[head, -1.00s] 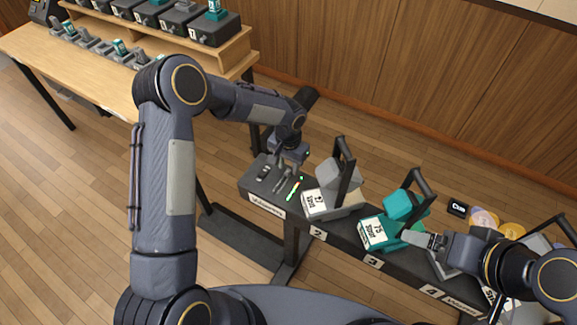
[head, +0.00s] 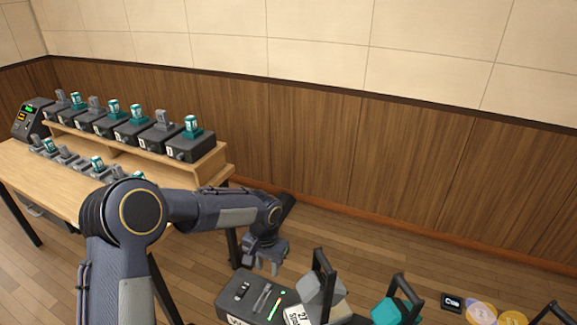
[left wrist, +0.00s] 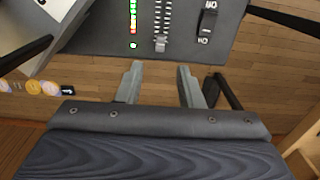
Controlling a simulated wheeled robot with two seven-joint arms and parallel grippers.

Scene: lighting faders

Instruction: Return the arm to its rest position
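My left arm comes in from the left of the head view. Its gripper (head: 266,266) hangs above and behind a dark fader box (head: 245,301) and points down. In the left wrist view the two fingers (left wrist: 160,86) stand apart with nothing between them, so it is open. The box shows there too, with a slider, a lit green-to-red level strip (left wrist: 133,18) and a rocker switch (left wrist: 208,20). The fingertips are apart from the slider knob (left wrist: 160,44). My right gripper is outside both current views.
A grey lantern block (head: 318,288) and a teal one (head: 397,308) with black handles stand right of the box. A wooden desk (head: 40,178) at the left carries a shelf of dark boxes. Coloured discs (head: 481,312) lie at the lower right. Open floor lies behind the box.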

